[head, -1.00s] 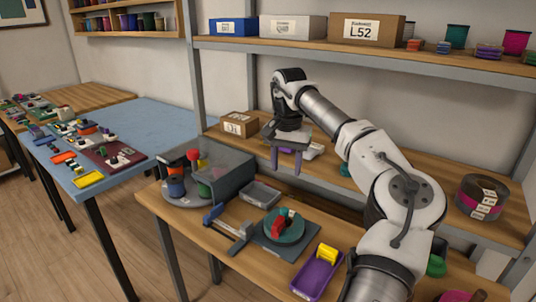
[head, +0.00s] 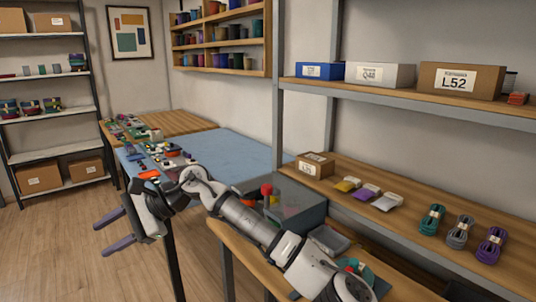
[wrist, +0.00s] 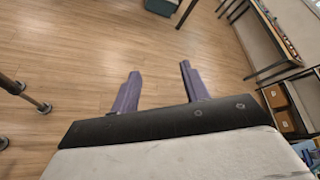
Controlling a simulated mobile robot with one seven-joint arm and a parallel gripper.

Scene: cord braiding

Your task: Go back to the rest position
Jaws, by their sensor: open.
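My gripper (head: 112,232) is at the left of the head view, out over the wooden floor, with its two purple fingers spread apart and nothing between them. In the wrist view my gripper (wrist: 157,86) also shows open and empty, with bare floor beyond the fingertips. My arm stretches from the lower right of the head view across the front of the workbench (head: 240,252). It hides part of the bench and part of the blue table (head: 240,145).
Cord bundles (head: 458,232) lie on the shelf at right. Shelving (head: 45,150) stands far left. The wooden floor (head: 60,240) around the gripper is clear.

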